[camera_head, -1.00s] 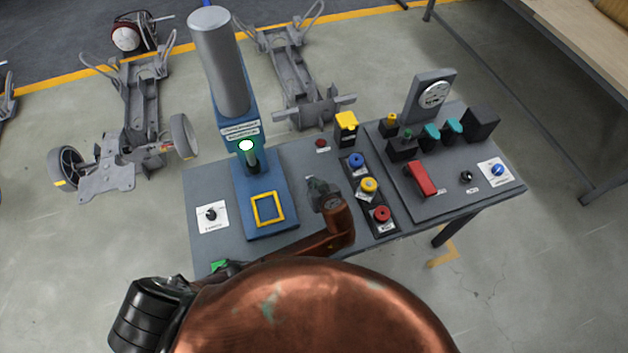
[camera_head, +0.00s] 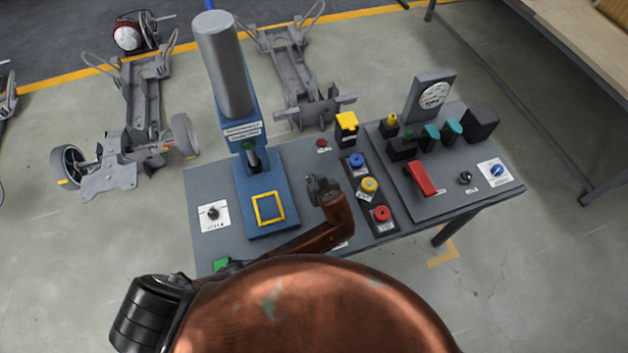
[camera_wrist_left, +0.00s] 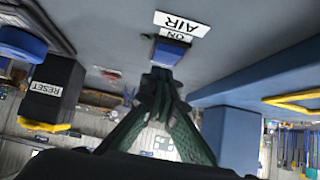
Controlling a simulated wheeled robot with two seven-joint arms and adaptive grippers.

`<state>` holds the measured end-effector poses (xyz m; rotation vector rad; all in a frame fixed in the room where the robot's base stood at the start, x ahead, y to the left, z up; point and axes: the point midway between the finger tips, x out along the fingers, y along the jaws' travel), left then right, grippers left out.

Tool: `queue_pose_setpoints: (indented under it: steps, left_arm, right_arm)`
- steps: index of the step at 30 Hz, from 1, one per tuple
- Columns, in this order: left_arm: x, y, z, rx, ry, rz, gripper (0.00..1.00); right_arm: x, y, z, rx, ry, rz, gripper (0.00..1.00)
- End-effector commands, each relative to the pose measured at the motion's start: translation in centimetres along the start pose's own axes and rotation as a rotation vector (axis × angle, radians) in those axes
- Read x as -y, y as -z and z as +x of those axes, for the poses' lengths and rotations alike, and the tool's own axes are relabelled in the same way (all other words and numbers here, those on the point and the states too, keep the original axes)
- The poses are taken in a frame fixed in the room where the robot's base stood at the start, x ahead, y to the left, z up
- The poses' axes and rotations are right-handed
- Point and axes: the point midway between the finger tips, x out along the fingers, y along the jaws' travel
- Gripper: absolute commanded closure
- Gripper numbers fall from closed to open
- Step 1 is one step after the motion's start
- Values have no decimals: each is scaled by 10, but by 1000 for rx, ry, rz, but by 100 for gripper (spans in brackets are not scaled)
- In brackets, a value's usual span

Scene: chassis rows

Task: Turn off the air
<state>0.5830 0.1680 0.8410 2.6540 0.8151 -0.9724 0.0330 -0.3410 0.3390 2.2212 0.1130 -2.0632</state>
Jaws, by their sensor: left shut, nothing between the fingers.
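The air control, a blue block (camera_wrist_left: 171,50), shows in the left wrist view beside a white plate (camera_wrist_left: 181,23) reading AIR and ON, upside down in the picture. My left gripper (camera_wrist_left: 161,78) is shut and empty, its dark green fingertips at the block's near edge; I cannot tell whether they touch. In the head view my left gripper (camera_head: 322,184) is low over the grey bench, between the blue press and the button strip, and hides the air control. The lamp (camera_head: 248,146) on the press is dark green, unlit. My right gripper is not in view.
The blue press (camera_head: 266,180) stands left of my gripper, with a yellow square frame (camera_head: 268,208). A strip of blue, yellow and red buttons (camera_head: 369,185) is close on the right. A red lever (camera_head: 421,178) and a gauge (camera_head: 434,95) are beyond it.

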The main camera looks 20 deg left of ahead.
Motion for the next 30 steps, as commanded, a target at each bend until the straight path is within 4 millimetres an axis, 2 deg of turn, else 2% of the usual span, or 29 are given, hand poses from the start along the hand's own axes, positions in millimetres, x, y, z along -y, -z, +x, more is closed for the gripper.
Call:
queue_pose_setpoints:
  steps: [12,17,24,30]
  left_arm:
    - [0,3,1,0,-1,1,100]
    - [-1,12,-6,1,-2,0,100]
    - [-3,41,-28,0,-6,1,100]
    - [-4,44,-70,3,-9,0,100]
  right_arm:
    - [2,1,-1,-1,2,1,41]
    - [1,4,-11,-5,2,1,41]
    - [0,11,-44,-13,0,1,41]
    - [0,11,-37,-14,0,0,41]
